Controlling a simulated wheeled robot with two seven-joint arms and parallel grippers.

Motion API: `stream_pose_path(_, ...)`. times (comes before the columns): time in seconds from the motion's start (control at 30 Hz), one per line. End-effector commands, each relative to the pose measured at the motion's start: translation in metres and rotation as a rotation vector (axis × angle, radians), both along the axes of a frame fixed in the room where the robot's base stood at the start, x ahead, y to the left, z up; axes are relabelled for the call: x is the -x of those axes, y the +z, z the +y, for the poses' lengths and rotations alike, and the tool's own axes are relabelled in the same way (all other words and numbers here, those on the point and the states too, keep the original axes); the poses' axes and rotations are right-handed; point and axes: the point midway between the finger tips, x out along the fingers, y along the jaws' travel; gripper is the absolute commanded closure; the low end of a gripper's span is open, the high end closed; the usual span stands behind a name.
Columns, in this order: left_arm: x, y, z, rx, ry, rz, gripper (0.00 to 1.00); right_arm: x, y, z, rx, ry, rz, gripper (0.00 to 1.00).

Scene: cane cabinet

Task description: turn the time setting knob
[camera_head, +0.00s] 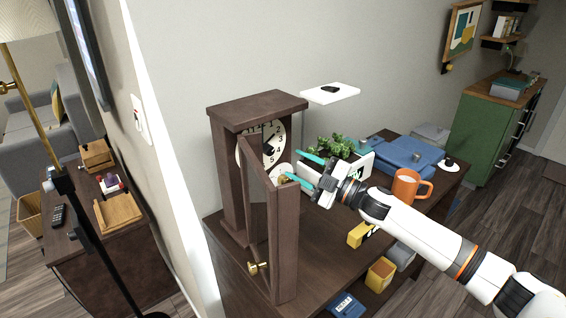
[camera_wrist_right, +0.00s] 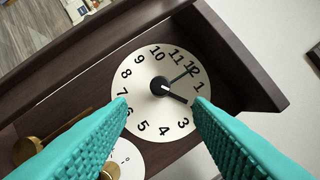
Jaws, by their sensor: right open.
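A dark wooden clock (camera_head: 258,104) stands on the cabinet with its door (camera_head: 284,240) swung open. Its white dial (camera_head: 273,143), with black numerals and hands, also shows in the right wrist view (camera_wrist_right: 145,75). Below it is a small white dial (camera_head: 282,172), partly hidden by the left finger in the wrist view (camera_wrist_right: 130,158). A brass knob (camera_wrist_right: 110,171) shows at this small dial; I cannot tell surely whether it is the time setting knob. My right gripper (camera_head: 297,167) is open and empty in front of the clock, its teal fingers apart (camera_wrist_right: 160,104). My left gripper is out of view.
The open door with its brass handle (camera_head: 257,267) stands close to my right gripper. Right of the clock are a plant (camera_head: 330,147), blue folded items (camera_head: 408,153) and an orange mug (camera_head: 408,186). Yellow boxes (camera_head: 380,273) lie at the front. A white wall rises behind.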

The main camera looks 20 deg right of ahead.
Motion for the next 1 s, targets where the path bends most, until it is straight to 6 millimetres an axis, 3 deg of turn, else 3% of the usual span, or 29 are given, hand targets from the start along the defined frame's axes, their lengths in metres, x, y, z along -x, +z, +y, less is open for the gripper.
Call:
stream_pose_path(0.1, 0.000, -0.009, 0.000, 0.000, 0.000, 0.000, 0.52, 0.017, -0.008, -0.013, 0.003, 0.001, 0.002, 0.54)
stream_pose_path(0.3, 0.000, -0.013, 0.000, 0.000, 0.000, 0.000, 0.52, 0.030, -0.009, -0.025, 0.001, 0.000, 0.000, 0.54)
stream_pose_path(1.0, -0.001, -0.012, 0.001, -0.001, 0.000, -0.002, 0.52, 0.031, -0.008, -0.026, 0.000, 0.000, 0.000, 0.54)
